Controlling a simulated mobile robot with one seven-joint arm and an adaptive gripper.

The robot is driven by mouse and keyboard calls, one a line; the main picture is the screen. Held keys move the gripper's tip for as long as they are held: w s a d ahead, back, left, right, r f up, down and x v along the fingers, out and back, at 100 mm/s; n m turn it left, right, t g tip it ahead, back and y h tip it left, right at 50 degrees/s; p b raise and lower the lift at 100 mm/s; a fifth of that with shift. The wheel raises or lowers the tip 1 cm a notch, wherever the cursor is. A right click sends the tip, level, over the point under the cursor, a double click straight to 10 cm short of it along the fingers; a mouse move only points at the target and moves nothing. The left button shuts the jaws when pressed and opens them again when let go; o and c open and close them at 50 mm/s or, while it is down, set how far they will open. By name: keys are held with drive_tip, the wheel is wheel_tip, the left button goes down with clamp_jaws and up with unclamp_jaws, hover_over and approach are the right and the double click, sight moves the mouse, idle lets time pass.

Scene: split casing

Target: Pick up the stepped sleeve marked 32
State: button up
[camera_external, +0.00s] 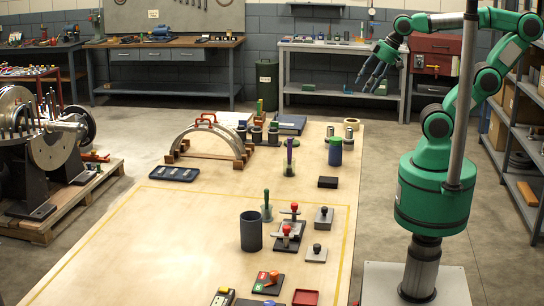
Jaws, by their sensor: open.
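No marking 32 can be read at this size, so I cannot tell which piece is the stepped sleeve. Small cylindrical pieces stand toward the far end of the long table: a blue and green cylinder (335,152), a metal-coloured piece (349,134) just behind it, and dark cylinders (273,132) beside the arched casing half. My gripper (364,80) is open and empty. It hangs at the upper right, its fingers pointing down and left, and appears well apart from the pieces on the table.
The arched metal casing half (207,137) sits on wooden blocks. A dark grey cup (251,231), hand stamps (287,232) and a red tray (305,297) occupy the table's near right. The table's left front (190,240) is clear. A grey shelf (515,150) stands at right.

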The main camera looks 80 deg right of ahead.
drive_tip(key=w+d+f+g+p, duration=0.3)
drive_tip(key=w+d+f+p, duration=0.1)
drive_tip(key=w+d, duration=0.95)
drive_tip(key=w+d+f+g+p, duration=0.2)
drive_tip(key=d+f+p, duration=0.1)
drive_tip(key=d+f, duration=0.9)
drive_tip(key=d, duration=0.4)
drive_tip(key=shift+w+d+f+g, duration=0.15)
drive_tip(key=shift+w+d+g, duration=0.15)
drive_tip(key=shift+w, duration=0.1)
drive_tip(key=shift+f, duration=0.15)
wheel_tip(320, 180, down, 8)
drive_tip(key=shift+f, duration=0.15)
drive_tip(key=shift+f, duration=0.1)
drive_tip(key=shift+f+b, duration=0.3)
drive_tip(key=shift+f, duration=2.2)
